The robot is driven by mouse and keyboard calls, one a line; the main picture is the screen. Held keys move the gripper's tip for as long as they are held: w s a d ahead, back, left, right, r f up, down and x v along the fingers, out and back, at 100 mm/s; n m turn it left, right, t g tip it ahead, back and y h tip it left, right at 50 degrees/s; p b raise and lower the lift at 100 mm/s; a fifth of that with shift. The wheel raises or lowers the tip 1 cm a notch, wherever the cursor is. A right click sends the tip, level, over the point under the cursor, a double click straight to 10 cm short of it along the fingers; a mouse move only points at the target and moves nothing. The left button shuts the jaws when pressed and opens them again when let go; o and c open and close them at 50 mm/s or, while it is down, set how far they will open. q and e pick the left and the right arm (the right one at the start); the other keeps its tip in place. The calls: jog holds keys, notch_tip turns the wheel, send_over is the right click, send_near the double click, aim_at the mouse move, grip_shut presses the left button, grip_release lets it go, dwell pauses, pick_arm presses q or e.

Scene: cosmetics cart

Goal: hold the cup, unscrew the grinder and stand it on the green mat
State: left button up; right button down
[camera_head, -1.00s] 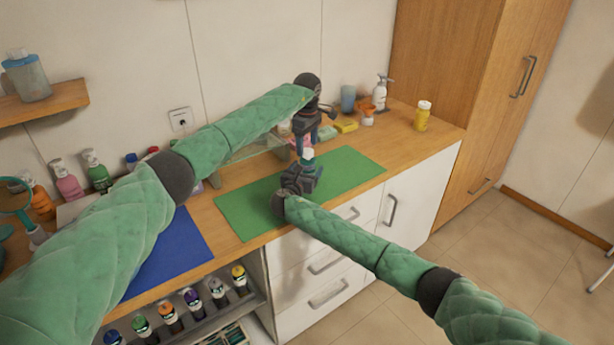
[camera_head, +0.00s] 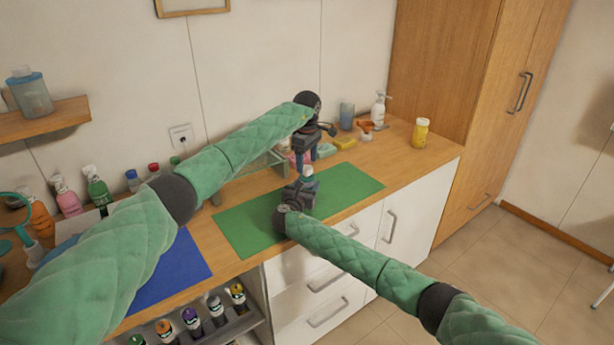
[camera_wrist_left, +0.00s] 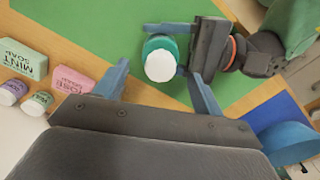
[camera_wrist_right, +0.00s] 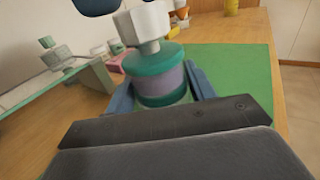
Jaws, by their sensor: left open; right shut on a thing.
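The cup (camera_wrist_right: 160,82), teal with a lilac band, is upright between the fingers of my right gripper (camera_wrist_right: 160,92), which is shut on it above the green mat (camera_head: 345,185). The white grinder (camera_wrist_right: 143,24) sits on top of the cup. From above, its round white top shows in the left wrist view (camera_wrist_left: 160,66). My left gripper (camera_wrist_left: 160,72) is open and points down over the grinder, its fingers to either side and apart from it. In the head view the grinder (camera_head: 307,170) is small between both grippers, and the cup is mostly hidden.
A blue mat (camera_head: 175,270) lies left of the green one. Soaps (camera_wrist_left: 75,82) and small bottles lie behind the mat, near a glass shelf (camera_wrist_right: 60,92). A yellow bottle (camera_head: 420,133) and a white pump bottle (camera_head: 378,110) stand at the far right. Much of the green mat is bare.

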aim_at(308, 179)
pick_arm(q)
jog(key=shift+f, duration=0.15)
jog(key=shift+f, duration=3.85)
jog(key=c, duration=1)
jog(key=shift+o, duration=0.4)
jog(key=n, duration=0.4)
jog(key=shift+s+d+r, duration=0.1)
jog(key=shift+d, duration=0.2)
jog(key=o, duration=1.1)
jog(key=shift+a, duration=0.15)
